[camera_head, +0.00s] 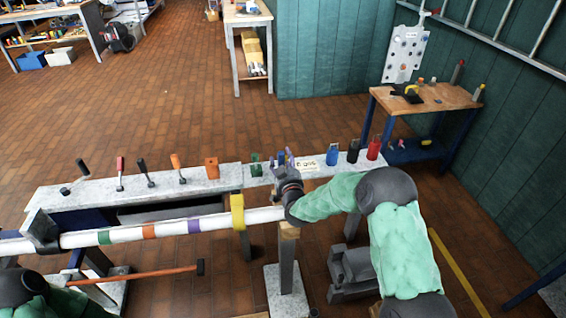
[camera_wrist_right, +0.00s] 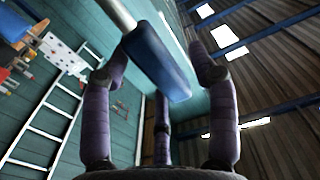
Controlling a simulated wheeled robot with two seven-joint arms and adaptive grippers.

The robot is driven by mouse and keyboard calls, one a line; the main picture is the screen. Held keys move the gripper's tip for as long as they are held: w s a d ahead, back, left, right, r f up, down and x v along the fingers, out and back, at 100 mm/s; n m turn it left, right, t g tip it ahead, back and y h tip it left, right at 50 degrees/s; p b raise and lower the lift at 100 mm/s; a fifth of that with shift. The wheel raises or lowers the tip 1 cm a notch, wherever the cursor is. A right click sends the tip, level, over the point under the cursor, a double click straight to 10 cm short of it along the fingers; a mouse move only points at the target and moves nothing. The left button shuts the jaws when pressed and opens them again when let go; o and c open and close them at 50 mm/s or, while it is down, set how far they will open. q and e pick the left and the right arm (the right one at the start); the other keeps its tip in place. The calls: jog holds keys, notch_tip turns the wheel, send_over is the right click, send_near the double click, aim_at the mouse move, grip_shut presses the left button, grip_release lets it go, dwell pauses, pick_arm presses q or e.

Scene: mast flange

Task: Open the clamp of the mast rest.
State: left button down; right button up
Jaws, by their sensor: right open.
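The white mast (camera_head: 170,228) with coloured bands lies level across the left and middle of the head view. A yellow collar (camera_head: 237,214) sits around it, and a dark block (camera_head: 40,230) surrounds its left part. Which part is the clamp of the rest is not clear. My right gripper (camera_head: 281,160) points upward by the mast's right end, its fingers apart. In the right wrist view, a blue handle (camera_wrist_right: 158,62) on a pale rod lies between the spread fingers, with no clear contact. My left gripper is out of view; only part of that arm shows at lower left.
A long grey bench (camera_head: 140,185) behind the mast carries several levers and coloured blocks. A post (camera_head: 287,260) stands below my right wrist. An orange rod (camera_head: 150,274) with a dark end extends in front of the mast. A wooden-topped table (camera_head: 440,97) stands back right. Floor behind the bench is clear.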

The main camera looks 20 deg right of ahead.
jog(key=shift+w, duration=0.4)
